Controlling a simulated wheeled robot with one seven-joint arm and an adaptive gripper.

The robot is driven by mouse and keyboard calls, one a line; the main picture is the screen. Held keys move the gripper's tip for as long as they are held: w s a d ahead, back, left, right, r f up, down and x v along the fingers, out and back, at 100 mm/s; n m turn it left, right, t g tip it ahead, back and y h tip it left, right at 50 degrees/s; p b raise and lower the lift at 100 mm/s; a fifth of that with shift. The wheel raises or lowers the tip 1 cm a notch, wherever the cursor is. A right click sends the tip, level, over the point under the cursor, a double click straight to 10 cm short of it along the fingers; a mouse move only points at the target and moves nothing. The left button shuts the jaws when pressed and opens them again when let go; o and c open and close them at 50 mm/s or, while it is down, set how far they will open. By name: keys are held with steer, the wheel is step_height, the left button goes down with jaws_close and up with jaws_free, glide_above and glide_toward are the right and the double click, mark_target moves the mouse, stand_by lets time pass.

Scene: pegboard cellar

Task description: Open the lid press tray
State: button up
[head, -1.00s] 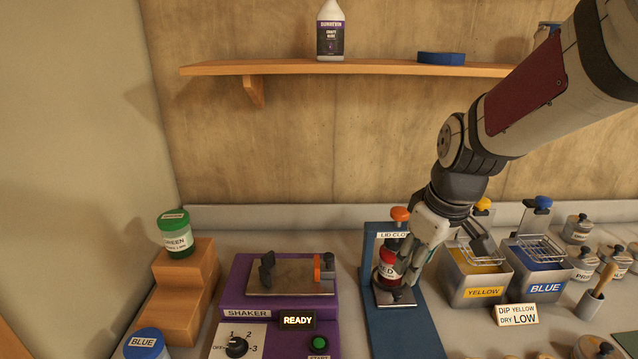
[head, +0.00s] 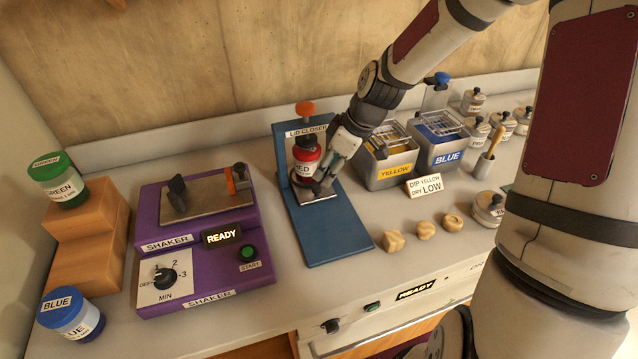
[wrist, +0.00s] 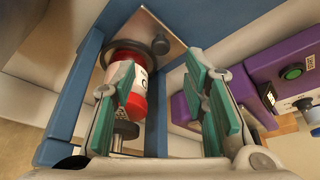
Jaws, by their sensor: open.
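The lid press is a blue stand (head: 336,228) labelled "LID CLOSER" with an orange knob (head: 305,108) on top. Its metal tray (head: 302,192) sits low inside the frame. A jar with a red lid (head: 307,151) and a "RED" label stands on the tray, under the press head; it also shows in the wrist view (wrist: 138,104). My gripper (head: 319,184) is open at the front right of the tray, close to the jar. In the wrist view, a dark round knob (wrist: 161,45) on the tray lies ahead, between the lines of my open fingers (wrist: 163,75). Contact cannot be told.
The purple shaker (head: 205,230) stands left of the press. Yellow (head: 391,172) and blue (head: 444,154) dip tanks and a sign (head: 424,186) stand to the right. Several small tan lumps (head: 425,230) lie at the front. Green (head: 60,185) and blue (head: 72,318) jars are far left.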

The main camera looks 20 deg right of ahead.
mark_target(317, 188)
steer(key=x, duration=0.7)
steer(key=shift+b, duration=0.3)
steer(key=shift+c, duration=0.5)
jaws_close()
